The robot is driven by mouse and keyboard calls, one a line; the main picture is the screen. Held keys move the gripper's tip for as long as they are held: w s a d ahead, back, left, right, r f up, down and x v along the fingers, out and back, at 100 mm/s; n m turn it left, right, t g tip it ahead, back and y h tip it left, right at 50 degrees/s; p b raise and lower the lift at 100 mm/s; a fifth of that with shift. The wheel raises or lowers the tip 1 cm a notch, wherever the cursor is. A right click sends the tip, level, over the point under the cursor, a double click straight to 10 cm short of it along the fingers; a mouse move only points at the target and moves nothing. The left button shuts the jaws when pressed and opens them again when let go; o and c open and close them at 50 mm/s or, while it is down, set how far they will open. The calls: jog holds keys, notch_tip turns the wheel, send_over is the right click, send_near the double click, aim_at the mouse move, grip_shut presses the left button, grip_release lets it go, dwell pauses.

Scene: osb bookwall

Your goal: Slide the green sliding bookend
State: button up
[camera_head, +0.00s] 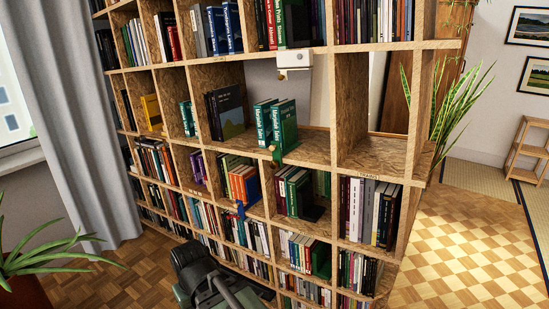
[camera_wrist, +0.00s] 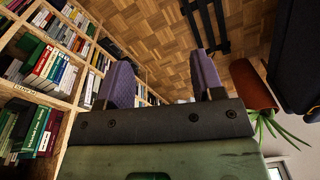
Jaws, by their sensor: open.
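The gripper is apart from the bookend. In the head view part of my arm (camera_head: 205,278) shows low in front of the shelves; the fingertips cannot be made out there.
The OSB bookwall (camera_head: 345,150) is full of books in many compartments. A white box (camera_head: 294,60) hangs on a shelf edge above the green block. A small blue thing (camera_head: 241,209) sits on a lower shelf edge. A potted plant (camera_head: 40,262) stands at lower left. Parquet is open at right.

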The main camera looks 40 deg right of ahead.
dwell(0.3)
jog(key=shift+d, duration=0.2)
jog(key=shift+c, duration=1.1)
jog(key=m+t+h+p, duration=0.2)
jog(key=m+t+h, duration=0.4)
jog(key=m+h, duration=0.95)
send_near(271, 149)
jog(key=shift+n+g+h, duration=0.4)
jog(key=shift+n+h, duration=0.05)
jog(key=shift+h, duration=0.4)
jog(key=x, duration=0.6)
jog(key=f+x, duration=0.1)
jog(key=x, duration=0.2)
jog(key=shift+w+d, duration=0.25)
jog(key=shift+w, duration=0.2)
